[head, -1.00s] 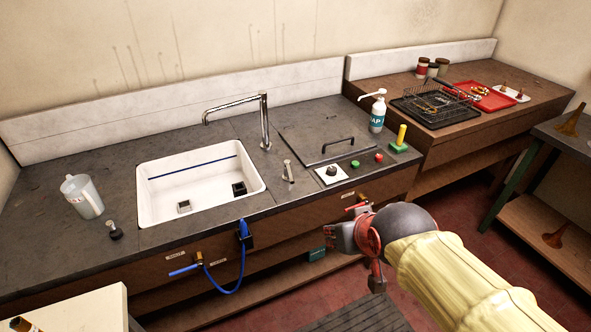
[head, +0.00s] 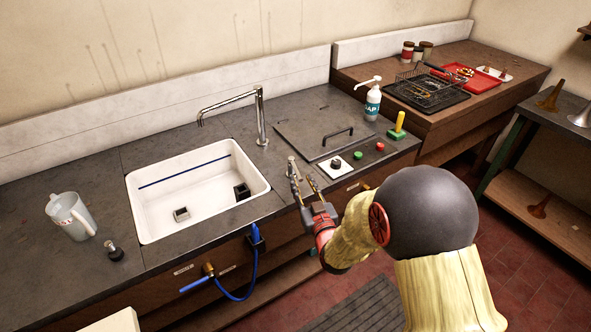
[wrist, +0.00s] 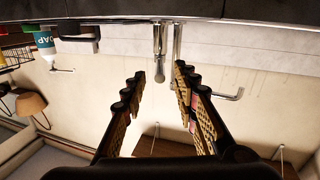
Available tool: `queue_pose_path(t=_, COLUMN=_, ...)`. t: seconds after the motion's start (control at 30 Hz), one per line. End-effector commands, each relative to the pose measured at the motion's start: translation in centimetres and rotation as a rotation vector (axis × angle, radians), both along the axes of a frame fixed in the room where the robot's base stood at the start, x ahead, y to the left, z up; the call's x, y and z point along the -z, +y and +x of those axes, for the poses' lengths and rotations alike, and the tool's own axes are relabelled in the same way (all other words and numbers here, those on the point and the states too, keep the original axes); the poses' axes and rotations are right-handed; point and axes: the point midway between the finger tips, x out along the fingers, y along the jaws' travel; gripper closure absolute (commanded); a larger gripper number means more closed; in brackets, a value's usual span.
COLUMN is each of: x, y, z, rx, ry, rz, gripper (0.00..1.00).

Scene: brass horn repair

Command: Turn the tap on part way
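The chrome tap (head: 262,120) stands behind the right side of the sink, its spout reaching left over the basin. A short chrome lever (head: 291,166) stands on the worktop in front of it. My gripper (head: 304,182) is open and empty at the counter's front edge, its fingers pointing towards the lever. In the wrist view, which is upside down, the lever (wrist: 160,45) lines up with the gap between my open fingertips (wrist: 160,73). I cannot tell whether its end is between them. The tap (wrist: 178,42) shows just behind it. No water is visible.
The white sink (head: 140,205) lies left of my gripper. A black knob (head: 333,165) with green and red buttons sits close on the right, with a handled lid (head: 310,130) behind. A soap bottle (head: 372,103) stands farther back. A jug (head: 70,214) is at the left.

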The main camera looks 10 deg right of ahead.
Motion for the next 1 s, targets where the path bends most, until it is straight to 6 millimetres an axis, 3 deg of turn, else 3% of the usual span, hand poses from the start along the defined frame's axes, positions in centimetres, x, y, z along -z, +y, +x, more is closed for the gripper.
queue_pose_path(t=0.17, x=0.2, y=0.1, z=0.9, rx=-0.002, ry=-0.018, rz=0.001, gripper=0.71)
queue_pose_path(t=0.6, x=0.3, y=0.4, z=6.9, rx=-0.002, ry=-0.016, rz=0.001, gripper=0.71)
queue_pose_path(t=1.0, x=0.1, y=0.4, z=7.7, rx=-0.002, ry=-0.015, rz=0.001, gripper=0.71)
